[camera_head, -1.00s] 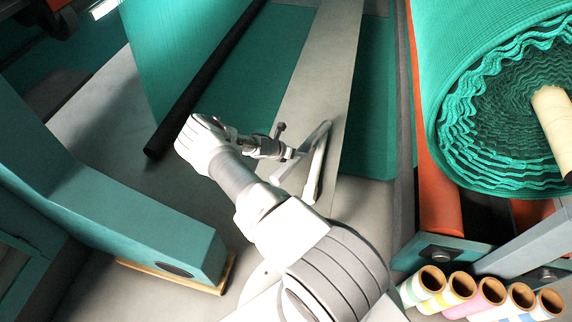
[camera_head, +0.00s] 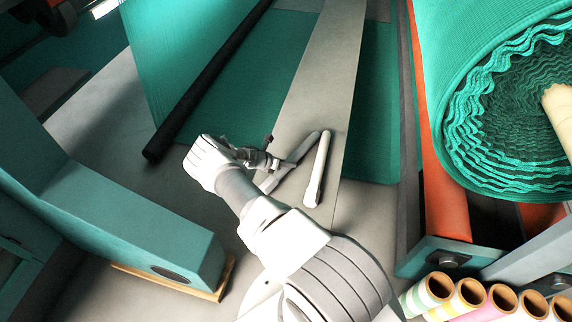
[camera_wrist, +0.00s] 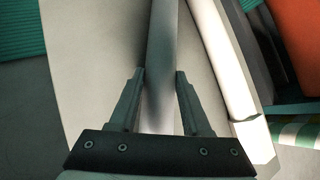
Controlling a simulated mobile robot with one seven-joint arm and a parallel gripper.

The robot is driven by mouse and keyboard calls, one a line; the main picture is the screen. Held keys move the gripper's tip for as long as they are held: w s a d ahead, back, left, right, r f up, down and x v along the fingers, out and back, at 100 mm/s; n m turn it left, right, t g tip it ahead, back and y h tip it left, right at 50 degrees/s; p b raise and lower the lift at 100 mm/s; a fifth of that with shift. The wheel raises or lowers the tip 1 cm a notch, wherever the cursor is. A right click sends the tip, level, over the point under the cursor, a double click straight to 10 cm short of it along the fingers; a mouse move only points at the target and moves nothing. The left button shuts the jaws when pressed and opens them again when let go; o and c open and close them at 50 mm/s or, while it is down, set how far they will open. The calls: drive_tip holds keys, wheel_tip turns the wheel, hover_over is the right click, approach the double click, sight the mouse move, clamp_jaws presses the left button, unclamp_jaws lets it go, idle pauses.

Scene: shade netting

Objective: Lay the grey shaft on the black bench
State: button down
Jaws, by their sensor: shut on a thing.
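The grey shaft (camera_head: 300,148) is a slim rod lying slantwise at my gripper (camera_head: 274,164) in the head view. In the wrist view it is the grey bar (camera_wrist: 162,40) running up between the two fingers of my gripper (camera_wrist: 159,75), which is shut on it. I cannot make out a black bench in either view.
A paler rod (camera_head: 316,175) lies just right of the shaft. A black bar (camera_head: 205,80) lies at upper left over green netting (camera_head: 265,75). A teal machine frame (camera_head: 130,220) stands left. A big netting roll (camera_head: 500,110) and several coloured tubes (camera_head: 470,295) are at right.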

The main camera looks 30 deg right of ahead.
drive_tip(key=shift+c, duration=1.8)
unclamp_jaws()
